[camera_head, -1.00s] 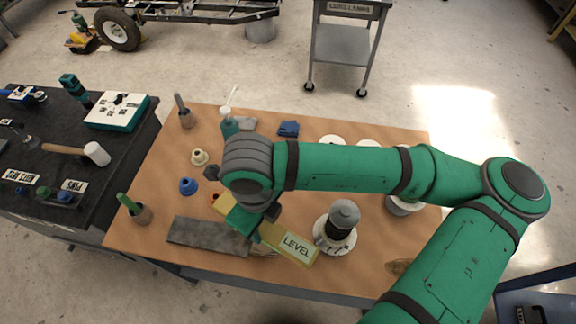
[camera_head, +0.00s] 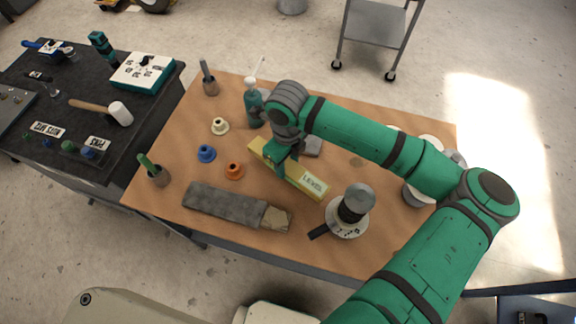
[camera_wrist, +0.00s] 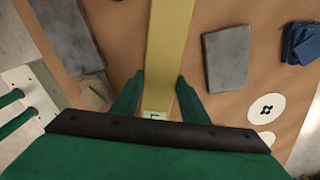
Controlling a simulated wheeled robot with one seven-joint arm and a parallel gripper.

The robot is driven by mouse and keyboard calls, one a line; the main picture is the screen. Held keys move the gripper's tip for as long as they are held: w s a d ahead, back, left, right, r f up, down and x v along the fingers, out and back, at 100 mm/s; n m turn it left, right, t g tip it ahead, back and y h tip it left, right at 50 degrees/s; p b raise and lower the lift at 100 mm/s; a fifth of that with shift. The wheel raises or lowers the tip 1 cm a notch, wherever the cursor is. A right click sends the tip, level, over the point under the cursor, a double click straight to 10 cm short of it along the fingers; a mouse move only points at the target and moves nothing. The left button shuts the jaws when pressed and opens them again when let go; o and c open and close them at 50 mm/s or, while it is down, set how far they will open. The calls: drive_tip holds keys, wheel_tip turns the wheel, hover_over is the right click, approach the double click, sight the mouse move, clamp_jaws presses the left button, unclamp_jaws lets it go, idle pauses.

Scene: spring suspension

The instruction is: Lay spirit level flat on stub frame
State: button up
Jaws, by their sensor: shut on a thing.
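The yellow spirit level (camera_head: 306,182), labelled LEVEL, is in my gripper (camera_head: 281,163) over the middle of the workbench. In the wrist view the level (camera_wrist: 168,45) runs between the two fingers of my gripper (camera_wrist: 157,95), which are shut on its sides. I cannot tell its exact height above the bench. A long dark grey bar (camera_head: 222,204), which looks like the stub frame, lies at the front of the bench with a brown block (camera_head: 276,218) at its right end. The level is behind and right of it, apart from it. The bar also shows in the wrist view (camera_wrist: 68,38).
An orange ring (camera_head: 234,171) and a blue ring (camera_head: 206,153) sit left of the level. A dark cylinder on a white disc (camera_head: 348,222) stands at its right. A grey plate (camera_wrist: 228,58) and a blue cloth (camera_wrist: 301,44) lie nearby. A bottle (camera_head: 253,108) stands behind.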

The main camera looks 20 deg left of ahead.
sight(288, 168)
drive_tip(key=shift+w+f, duration=0.35)
drive_tip(key=shift+f, duration=0.15)
drive_tip(key=shift+w+f, duration=0.1)
drive_tip(key=shift+f, duration=1.45)
drive_tip(key=shift+f, duration=0.1)
drive_tip(key=o, duration=1.3)
